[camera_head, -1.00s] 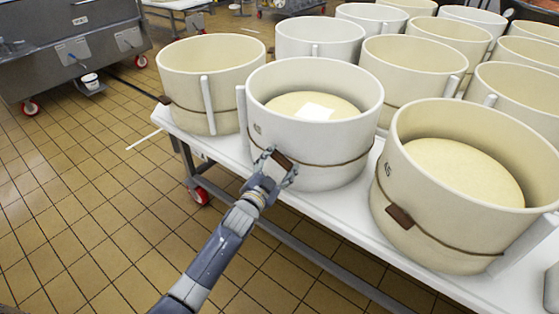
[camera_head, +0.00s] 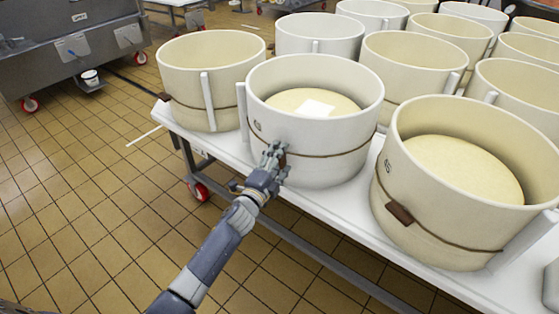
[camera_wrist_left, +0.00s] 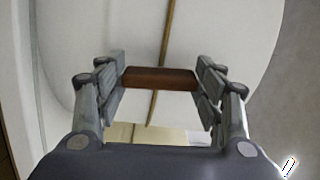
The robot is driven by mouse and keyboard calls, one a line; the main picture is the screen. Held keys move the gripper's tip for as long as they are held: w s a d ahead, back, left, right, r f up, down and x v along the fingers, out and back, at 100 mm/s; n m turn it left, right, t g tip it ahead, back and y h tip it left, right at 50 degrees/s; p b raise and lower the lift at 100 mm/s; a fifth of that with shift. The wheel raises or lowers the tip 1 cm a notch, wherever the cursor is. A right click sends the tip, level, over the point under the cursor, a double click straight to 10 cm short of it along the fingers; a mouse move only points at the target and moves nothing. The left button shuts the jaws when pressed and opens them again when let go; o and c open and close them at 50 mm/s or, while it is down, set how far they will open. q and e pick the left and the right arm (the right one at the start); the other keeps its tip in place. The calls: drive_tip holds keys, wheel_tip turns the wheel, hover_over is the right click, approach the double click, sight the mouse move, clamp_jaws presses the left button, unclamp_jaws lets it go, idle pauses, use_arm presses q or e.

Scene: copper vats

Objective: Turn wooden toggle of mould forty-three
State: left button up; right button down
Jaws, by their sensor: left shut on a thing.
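The white mould (camera_head: 330,155) stands upright on the white table, with a cord around its outside and a pale mass with a white square inside. Its side mark is too small to read surely. Its brown wooden toggle (camera_wrist_left: 160,78) sits on the cord. In the wrist view the toggle lies crosswise, with the cord running past it at right angles. My left gripper (camera_head: 272,158) is at the mould's near side, shut on the toggle, with a finger at each end (camera_wrist_left: 160,85). In the head view the fingers hide most of the toggle. My right gripper is not in view.
A cream mould (camera_head: 440,220) with its own brown toggle (camera_head: 400,212) stands to the right, another (camera_head: 190,85) to the left. Several more moulds fill the table behind. The table's front edge (camera_head: 330,215) runs below. Tiled floor (camera_head: 90,200) is clear at left.

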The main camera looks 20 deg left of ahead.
use_arm(q)
drive_tip(key=shift+m, duration=0.5)
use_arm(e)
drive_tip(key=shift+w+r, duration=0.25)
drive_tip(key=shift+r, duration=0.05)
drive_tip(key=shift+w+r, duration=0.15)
use_arm(q)
drive_tip(key=o, duration=1.1)
drive_tip(key=shift+c, duration=0.2)
drive_tip(key=shift+s+f, duration=0.1)
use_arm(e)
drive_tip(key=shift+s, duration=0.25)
use_arm(q)
drive_tip(key=s+a, duration=0.1)
drive_tip(key=s, duration=1)
drive_tip(key=shift+s+a, duration=0.3)
drive_tip(key=shift+s, duration=0.05)
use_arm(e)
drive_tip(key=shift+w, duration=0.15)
